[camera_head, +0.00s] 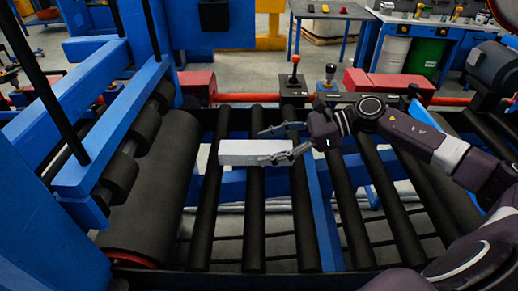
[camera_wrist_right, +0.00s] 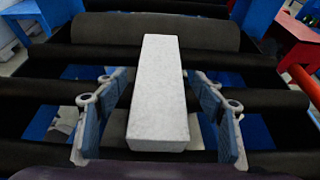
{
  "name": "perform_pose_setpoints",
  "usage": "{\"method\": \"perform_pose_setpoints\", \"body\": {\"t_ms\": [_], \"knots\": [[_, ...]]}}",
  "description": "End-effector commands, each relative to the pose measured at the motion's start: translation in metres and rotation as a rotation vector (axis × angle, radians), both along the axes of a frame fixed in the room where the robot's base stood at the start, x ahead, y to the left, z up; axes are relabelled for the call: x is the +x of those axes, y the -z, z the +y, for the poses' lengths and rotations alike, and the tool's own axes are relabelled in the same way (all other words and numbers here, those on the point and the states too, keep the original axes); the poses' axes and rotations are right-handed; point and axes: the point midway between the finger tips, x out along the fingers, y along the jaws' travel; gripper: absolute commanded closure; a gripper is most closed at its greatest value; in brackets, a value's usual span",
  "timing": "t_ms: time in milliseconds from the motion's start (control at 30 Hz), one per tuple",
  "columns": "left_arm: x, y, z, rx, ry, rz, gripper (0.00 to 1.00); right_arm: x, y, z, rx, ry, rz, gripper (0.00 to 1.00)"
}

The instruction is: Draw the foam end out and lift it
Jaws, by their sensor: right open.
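The foam end, a pale grey-white rectangular block (camera_head: 252,152), lies across the black rollers in the head view. In the right wrist view the block (camera_wrist_right: 159,95) extends away from the camera between the fingers. My right gripper (camera_head: 277,144) is open at the block's right end, with its fingers pointing left. In the wrist view the right gripper's blue-padded fingers (camera_wrist_right: 160,118) stand on either side of the block, with gaps visible on both sides. My left gripper is not in view.
A large dark roller (camera_head: 152,195) and a blue machine frame (camera_head: 95,75) stand to the left. Bare rollers (camera_head: 254,230) lie in front of the block.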

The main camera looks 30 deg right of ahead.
Motion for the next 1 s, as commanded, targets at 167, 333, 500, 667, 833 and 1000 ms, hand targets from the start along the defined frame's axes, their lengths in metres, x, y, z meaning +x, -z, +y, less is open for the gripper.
{"method": "perform_pose_setpoints", "body": {"t_ms": [167,333,500,667,833,1000], "knots": [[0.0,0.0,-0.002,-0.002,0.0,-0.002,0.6,-0.012,-0.008,-0.022,-0.004,0.002,0.004,0.37],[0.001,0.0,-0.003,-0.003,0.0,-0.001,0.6,-0.019,-0.013,-0.033,-0.002,0.001,0.004,0.37],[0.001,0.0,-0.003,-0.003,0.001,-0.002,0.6,-0.021,-0.017,-0.039,-0.001,0.001,0.003,0.37],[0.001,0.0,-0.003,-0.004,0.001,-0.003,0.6,-0.022,-0.018,-0.04,-0.001,0.0,0.0,0.37],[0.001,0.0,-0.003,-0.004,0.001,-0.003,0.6,-0.022,-0.018,-0.04,-0.001,0.0,0.0,0.37],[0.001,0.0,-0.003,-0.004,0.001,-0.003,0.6,-0.022,-0.018,-0.039,0.0,0.0,0.0,0.37]]}}
